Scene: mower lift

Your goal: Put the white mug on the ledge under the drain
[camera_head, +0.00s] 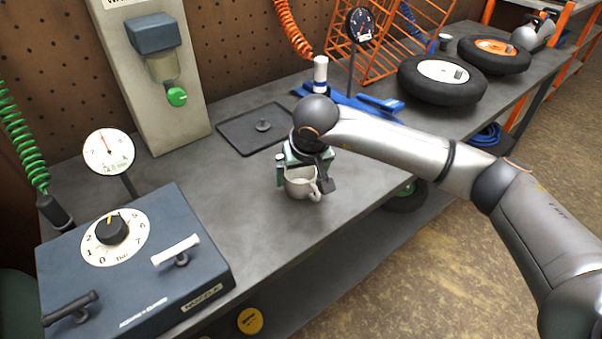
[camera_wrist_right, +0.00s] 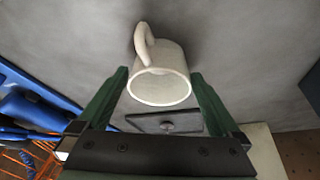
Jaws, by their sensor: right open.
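The white mug (camera_head: 299,187) stands upright near the front edge of the grey bench, its handle toward the lower right in the head view. My right gripper (camera_head: 304,174) is low over it, with one finger on each side. In the right wrist view the mug (camera_wrist_right: 160,88) is between the two green fingers (camera_wrist_right: 160,76), with gaps on both sides. A blue-grey unit with a clear bowl (camera_head: 163,66) and a green drain knob (camera_head: 177,97) is mounted on a grey post. I cannot make out a distinct ledge below it. My left gripper is out of view.
A flat dark tray (camera_head: 238,137) with a small round piece lies behind the mug. A blue control box (camera_head: 135,265) with dial and handles stands at left. A blue jack (camera_head: 375,103) and tyres (camera_head: 442,80) are to the right. Bare bench lies left of the mug.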

